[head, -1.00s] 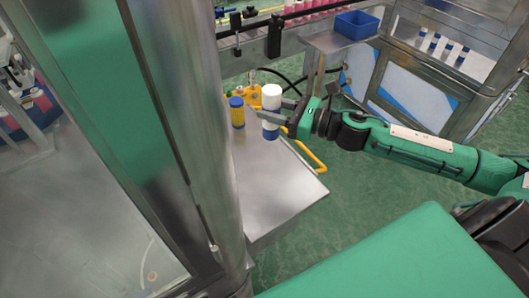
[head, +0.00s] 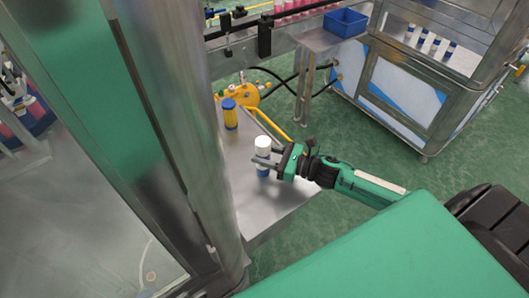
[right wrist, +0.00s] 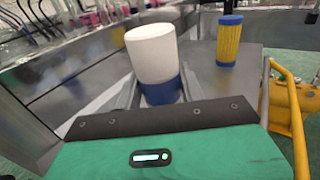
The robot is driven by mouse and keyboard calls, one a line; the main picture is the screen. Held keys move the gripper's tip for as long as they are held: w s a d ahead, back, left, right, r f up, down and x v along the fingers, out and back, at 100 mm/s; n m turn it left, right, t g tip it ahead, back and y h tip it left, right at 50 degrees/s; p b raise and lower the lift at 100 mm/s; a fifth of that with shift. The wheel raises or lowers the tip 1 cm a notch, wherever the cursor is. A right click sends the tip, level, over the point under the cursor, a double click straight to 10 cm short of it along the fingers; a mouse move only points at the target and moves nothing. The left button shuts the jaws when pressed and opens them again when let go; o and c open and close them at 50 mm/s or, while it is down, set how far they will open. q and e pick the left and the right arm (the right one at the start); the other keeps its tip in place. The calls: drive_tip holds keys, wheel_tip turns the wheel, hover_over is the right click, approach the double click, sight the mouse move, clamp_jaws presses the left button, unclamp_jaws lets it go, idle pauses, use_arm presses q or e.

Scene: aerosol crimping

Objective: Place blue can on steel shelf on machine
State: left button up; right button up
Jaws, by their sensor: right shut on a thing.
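The blue can (head: 262,172) has a white upper part and a blue lower part. My right gripper (head: 265,162) is shut on it and holds it upright over the steel shelf (head: 277,205) beside the machine's post. In the right wrist view the can (right wrist: 153,52) stands between the fingers, with its lower end hidden behind the gripper body. I cannot tell whether the can's bottom touches the shelf. A yellow can with a blue cap (head: 230,113) stands upright on the far part of the shelf. My left gripper is not in view.
A thick steel post (head: 185,130) and glass panel stand left of the shelf. A yellow rail (head: 268,124) runs along the shelf's far right edge. A blue bin (head: 345,22) and several small cans (head: 423,40) are farther back. The shelf's front is clear.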

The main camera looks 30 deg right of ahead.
drive_tip(key=shift+f, duration=0.2)
drive_tip(key=o, duration=1.1)
drive_tip(key=shift+s+r, duration=0.1)
drive_tip(key=b+v, duration=0.3)
drive_tip(key=v, duration=0.7)
drive_tip(key=shift+s+d+b, duration=0.15)
drive_tip(key=shift+s+b, duration=0.05)
drive_tip(key=shift+b, duration=0.15)
drive_tip(key=shift+s+d, duration=0.5)
drive_tip(key=shift+s, duration=0.1)
